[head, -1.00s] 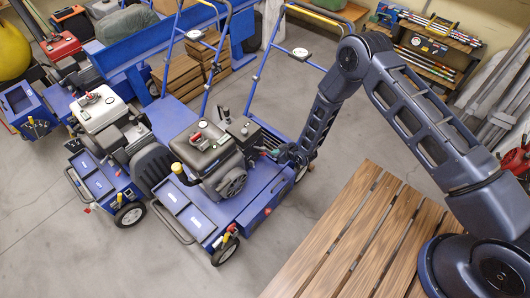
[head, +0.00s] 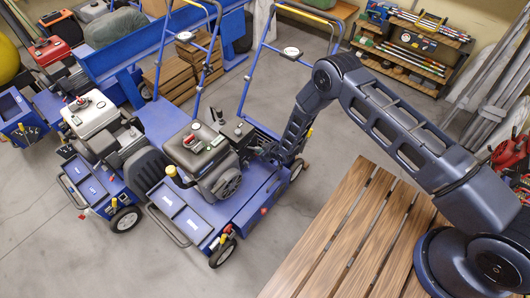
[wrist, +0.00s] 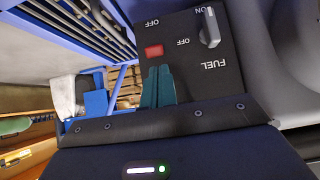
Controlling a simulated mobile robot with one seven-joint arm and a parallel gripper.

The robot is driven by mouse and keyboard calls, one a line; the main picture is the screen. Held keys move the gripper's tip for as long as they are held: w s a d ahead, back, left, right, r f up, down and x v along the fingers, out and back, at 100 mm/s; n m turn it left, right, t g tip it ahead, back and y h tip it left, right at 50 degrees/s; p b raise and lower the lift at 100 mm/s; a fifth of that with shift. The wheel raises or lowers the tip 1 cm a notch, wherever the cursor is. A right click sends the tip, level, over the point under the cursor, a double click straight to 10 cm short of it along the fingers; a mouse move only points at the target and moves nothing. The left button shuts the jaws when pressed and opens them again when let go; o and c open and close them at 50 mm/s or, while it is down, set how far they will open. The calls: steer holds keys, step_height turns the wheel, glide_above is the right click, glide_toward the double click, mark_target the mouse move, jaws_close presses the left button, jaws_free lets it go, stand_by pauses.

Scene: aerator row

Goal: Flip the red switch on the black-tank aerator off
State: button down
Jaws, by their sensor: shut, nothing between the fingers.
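The black-tank aerator (head: 198,147) stands in front of my arm, a blue machine with a black tank on its engine. In the wrist view its dark control panel (wrist: 232,75) fills the upper middle. The red switch (wrist: 154,51) sits on the panel below an "OFF" label that appears upside down. My gripper (wrist: 158,72) has teal fingers, shut and empty, with the tips just below the red switch in the picture. I cannot tell whether they touch the panel. In the head view the fingertips are hard to make out beside the engine.
A grey fuel lever (wrist: 210,27) is on the same panel, right of the switch. A white-tank aerator (head: 93,113) stands to the left. A slatted wooden table (head: 350,235) is at the front right. Blue handlebars (head: 290,52) rise behind the black-tank machine. Front floor is clear.

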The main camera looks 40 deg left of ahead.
steer(key=shift+a+f, duration=0.45)
steer(key=shift+a, duration=0.1)
steer(key=shift+d, duration=0.1)
steer(key=shift+d+f+y, duration=0.15)
steer(key=shift+y, duration=0.25)
steer(key=shift+d+f+y, duration=0.3)
steer(key=shift+y, duration=0.3)
steer(key=shift+d+f+y, duration=0.3)
steer(key=shift+f, duration=0.2)
steer(key=shift+d+f+y, duration=0.25)
steer(key=shift+f+y, duration=0.05)
steer(key=shift+f, duration=0.2)
steer(key=shift+r, duration=0.1)
steer(key=shift+r, duration=0.7)
